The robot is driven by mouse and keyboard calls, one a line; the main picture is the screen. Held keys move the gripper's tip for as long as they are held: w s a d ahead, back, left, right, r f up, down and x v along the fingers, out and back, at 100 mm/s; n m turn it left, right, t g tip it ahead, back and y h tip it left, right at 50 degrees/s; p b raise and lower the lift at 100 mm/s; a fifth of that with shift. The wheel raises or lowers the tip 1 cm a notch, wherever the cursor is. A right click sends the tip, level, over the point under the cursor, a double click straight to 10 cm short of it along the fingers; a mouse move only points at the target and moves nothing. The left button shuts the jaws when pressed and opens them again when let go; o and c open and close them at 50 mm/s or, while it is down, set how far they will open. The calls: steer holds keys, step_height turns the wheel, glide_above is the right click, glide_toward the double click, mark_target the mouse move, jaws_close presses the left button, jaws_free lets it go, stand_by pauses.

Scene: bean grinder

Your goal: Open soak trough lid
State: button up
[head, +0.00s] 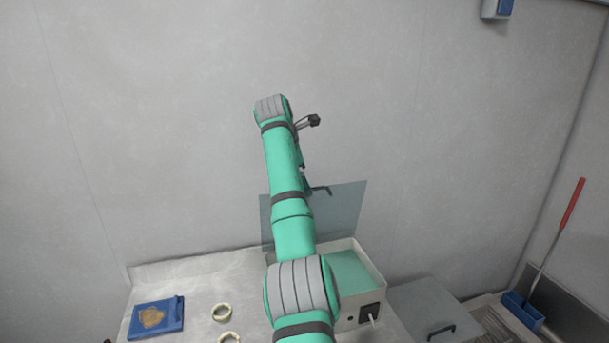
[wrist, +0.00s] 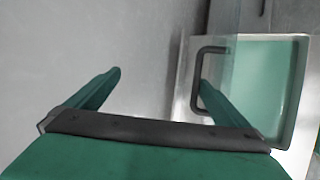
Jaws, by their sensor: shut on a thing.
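The soak trough is a pale box (head: 376,262) with green inside, at the lower middle of the head view. Its clear grey lid (head: 345,212) stands steeply raised at the trough's back side. The dark lid handle (head: 321,189) sticks out beside my arm; it also shows as a loop in the wrist view (wrist: 194,85). My gripper (wrist: 160,77) is at this handle, with its right finger at the loop and its left finger in front of the wall. I take it as shut on the handle, though the fingers look apart. In the head view my arm hides most of the contact.
A blue tray (head: 174,325) with a brown patch and two pale rings (head: 221,312) lie on the counter left of my arm. A grey lidded bin (head: 425,305) stands at right. The wall is close behind.

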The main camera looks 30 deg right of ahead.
step_height(320, 180, up, 6)
steer(key=w+a, duration=0.1)
steer(key=a, duration=0.1)
steer(key=shift+a+r+t, duration=0.15)
steer(key=shift+a+t, duration=0.05)
steer(key=shift+t, duration=0.2)
steer(key=shift+s+a+r, duration=0.15)
steer(key=shift+a+r, duration=0.3)
steer(key=c, duration=1.3)
steer(key=shift+d, duration=0.15)
steer(key=c, duration=0.4)
steer(key=shift+o, duration=0.2)
steer(key=shift+r, duration=0.3)
steer(key=v, duration=1)
steer(key=shift+a+r, duration=0.25)
